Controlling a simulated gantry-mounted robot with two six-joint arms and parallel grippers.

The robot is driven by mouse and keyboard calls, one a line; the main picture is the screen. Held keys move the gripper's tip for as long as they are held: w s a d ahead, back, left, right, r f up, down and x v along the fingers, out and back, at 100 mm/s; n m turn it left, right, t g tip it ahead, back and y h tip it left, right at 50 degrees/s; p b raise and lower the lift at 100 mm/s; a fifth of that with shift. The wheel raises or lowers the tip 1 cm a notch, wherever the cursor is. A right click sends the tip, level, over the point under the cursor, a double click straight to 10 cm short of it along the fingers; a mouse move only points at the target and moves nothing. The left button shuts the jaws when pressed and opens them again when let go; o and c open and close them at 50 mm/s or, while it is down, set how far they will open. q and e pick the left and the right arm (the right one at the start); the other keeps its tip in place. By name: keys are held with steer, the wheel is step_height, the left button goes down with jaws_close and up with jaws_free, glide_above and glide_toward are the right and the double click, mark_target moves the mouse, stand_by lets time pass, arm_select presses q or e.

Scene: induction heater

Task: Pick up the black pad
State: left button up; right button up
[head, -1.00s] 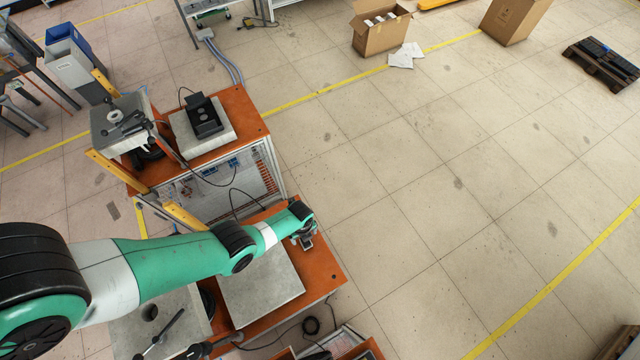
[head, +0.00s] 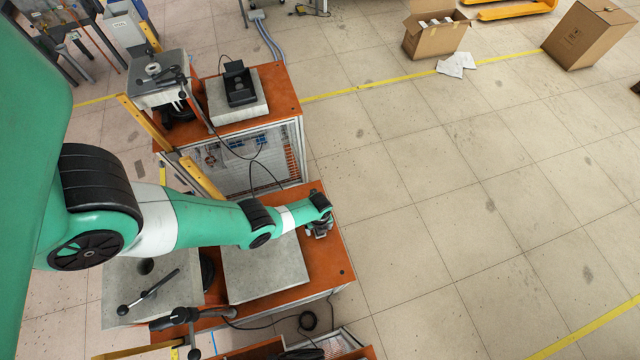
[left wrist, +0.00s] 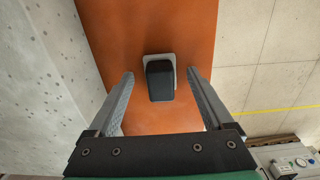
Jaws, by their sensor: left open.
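The black pad (left wrist: 160,82) sits on a small grey base on the orange tabletop (left wrist: 120,30) in the left wrist view. My left gripper (left wrist: 160,74) is open, with one finger to the left of the pad and one to the right. Clear gaps show between each finger and the pad, and nothing is held. In the head view my left gripper (head: 319,231) is over the right part of the nearer orange table (head: 338,262), beside the grey slab. The pad cannot be made out there. My right gripper is not in view.
The pale grey slab (head: 265,272) lies left of my gripper. A second orange table (head: 283,92) behind carries a black device (head: 239,84) on another slab. Black cables hang between the tables. Open floor (head: 450,240) lies to the right.

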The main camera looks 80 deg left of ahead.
arm_select(q)
jaws_close()
stand_by(0.4)
steer(key=shift+r, duration=0.1)
